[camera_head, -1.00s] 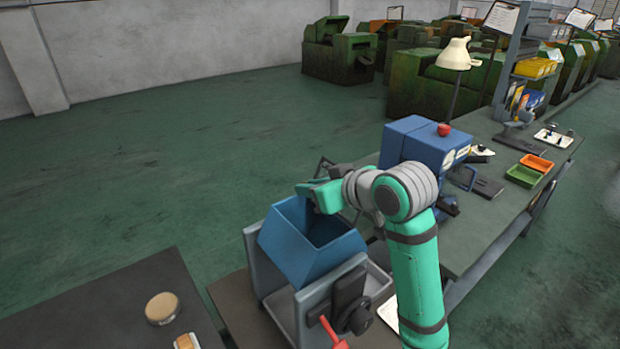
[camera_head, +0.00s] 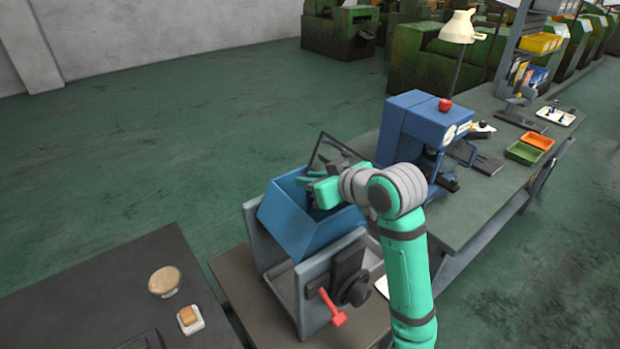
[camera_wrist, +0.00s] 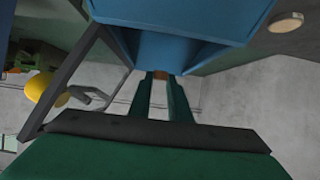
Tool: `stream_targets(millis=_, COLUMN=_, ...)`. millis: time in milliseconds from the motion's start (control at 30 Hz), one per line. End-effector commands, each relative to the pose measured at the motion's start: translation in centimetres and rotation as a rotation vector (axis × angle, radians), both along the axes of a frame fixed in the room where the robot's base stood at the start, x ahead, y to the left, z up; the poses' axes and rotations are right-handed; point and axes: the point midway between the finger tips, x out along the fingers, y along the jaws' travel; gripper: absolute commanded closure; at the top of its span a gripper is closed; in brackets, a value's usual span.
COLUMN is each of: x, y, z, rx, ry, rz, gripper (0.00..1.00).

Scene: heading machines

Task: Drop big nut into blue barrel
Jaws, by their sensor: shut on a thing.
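The blue barrel (camera_head: 308,229) is an open-topped angular blue bin held tilted between grey supports. Its blue wall (camera_wrist: 180,45) fills the top middle of the wrist view. My gripper (camera_head: 306,182) is at the barrel's upper rim, at its far side. In the wrist view my gripper (camera_wrist: 160,76) has its two dark green fingers close together. A small orange-brown piece shows between the fingertips, most likely the big nut (camera_wrist: 160,75). The nut is hidden in the head view. I cannot tell whether it is inside the rim.
A red-handled lever (camera_head: 331,308) is on the barrel stand's near side. A blue machine (camera_head: 422,122) stands on the workbench behind my arm. Green and orange trays (camera_head: 524,153) lie farther right. A round tan piece (camera_head: 164,281) is on the dark table at left. Open floor lies beyond the barrel.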

Motion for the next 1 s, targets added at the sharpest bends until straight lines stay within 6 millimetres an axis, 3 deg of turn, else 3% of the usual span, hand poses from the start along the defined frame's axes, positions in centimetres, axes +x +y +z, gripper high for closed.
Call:
stream_targets(millis=33, x=0.0, y=0.0, z=0.0, rx=0.000, ry=0.000, rz=0.000, gripper=1.00)
stream_targets(millis=67, x=0.0, y=0.0, z=0.0, rx=0.000, ry=0.000, rz=0.000, gripper=0.81)
stream_targets(millis=133, x=0.0, y=0.0, z=0.0, rx=0.000, ry=0.000, rz=0.000, gripper=0.64)
stream_targets(millis=167, x=0.0, y=0.0, z=0.0, rx=0.000, ry=0.000, rz=0.000, gripper=0.61)
stream_targets(millis=567, x=-0.5, y=-0.4, z=0.4, rx=0.000, ry=0.000, rz=-0.001, gripper=0.61)
stream_targets(millis=1000, x=-5.9, y=-4.3, z=4.0, rx=-0.001, ry=-0.002, rz=-0.002, gripper=0.61)
